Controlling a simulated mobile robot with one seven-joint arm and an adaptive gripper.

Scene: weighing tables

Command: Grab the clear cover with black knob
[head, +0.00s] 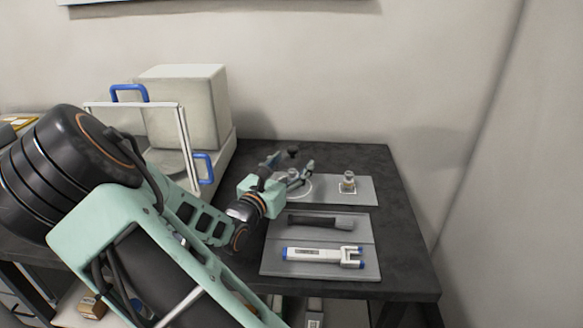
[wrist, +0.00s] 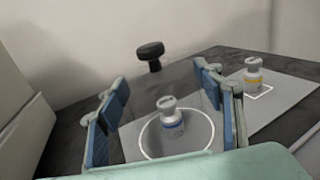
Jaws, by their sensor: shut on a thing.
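The clear cover (wrist: 160,83) is hard to make out; it shows faintly between my fingers in the wrist view. Its black knob (wrist: 150,52) stands above and beyond the fingertips, and the knob also shows in the head view (head: 292,152). My gripper (wrist: 163,97) has its blue-padded fingers wide apart, one on each side of the cover, shut on it. In the head view my gripper (head: 293,168) is over the back mat. Whether the cover's lower rim touches the mat cannot be told.
A yellow-labelled vial (head: 348,181) stands in a white square on the grey mat, right of my gripper. A front mat holds a dark bar (head: 320,222) and a white pipette-like tool (head: 322,256). A balance with a blue-handled clear door (head: 204,163) stands left.

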